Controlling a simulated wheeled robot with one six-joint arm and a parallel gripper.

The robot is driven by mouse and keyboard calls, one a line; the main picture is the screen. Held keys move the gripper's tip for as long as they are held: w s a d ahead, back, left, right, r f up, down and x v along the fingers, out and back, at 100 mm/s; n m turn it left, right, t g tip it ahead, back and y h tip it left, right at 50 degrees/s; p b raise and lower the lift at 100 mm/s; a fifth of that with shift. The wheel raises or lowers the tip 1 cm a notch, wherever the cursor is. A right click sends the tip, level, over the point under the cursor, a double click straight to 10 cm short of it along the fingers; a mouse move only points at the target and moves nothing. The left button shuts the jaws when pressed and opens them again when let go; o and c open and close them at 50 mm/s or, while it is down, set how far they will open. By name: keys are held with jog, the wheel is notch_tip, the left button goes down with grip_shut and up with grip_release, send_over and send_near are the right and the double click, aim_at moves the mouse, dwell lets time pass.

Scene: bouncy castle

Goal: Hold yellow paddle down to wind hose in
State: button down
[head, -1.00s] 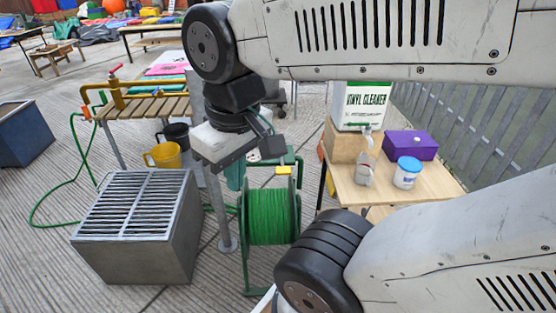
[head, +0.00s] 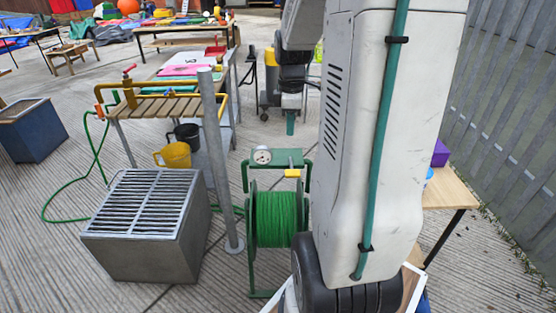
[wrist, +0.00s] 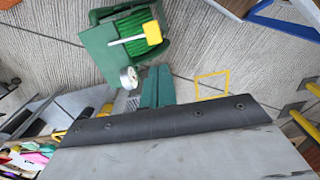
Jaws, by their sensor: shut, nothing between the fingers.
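The green hose reel (head: 276,219) stands on the ground in the middle of the head view, with green hose wound on its drum. The yellow paddle (head: 292,173) sits at the top right of its frame, beside a round dial (head: 262,156). In the wrist view the paddle (wrist: 152,33) is at the end of a pale lever over the wound hose. My gripper (head: 290,122) points down, its green fingers shut and empty. It appears above the reel in the head view, apart from the paddle. The fingers (wrist: 157,86) also show in the wrist view, beside the dial.
A grey grated box (head: 148,225) stands left of the reel, near a metal post (head: 217,160). Behind are a slatted bench (head: 165,104) and a yellow bucket (head: 174,156). A wooden table (head: 447,194) is at right, partly hidden by my arm. A fence borders the right side.

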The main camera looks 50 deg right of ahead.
aim_at(293, 172)
jog(key=shift+s+d+f+n, duration=0.15)
jog(key=shift+d+f, duration=0.1)
jog(key=shift+d, duration=0.25)
jog(key=shift+d+f+n, duration=0.15)
jog(key=shift+d+f, duration=0.1)
jog(key=shift+d, duration=0.25)
notch_tip(293, 172, down, 14)
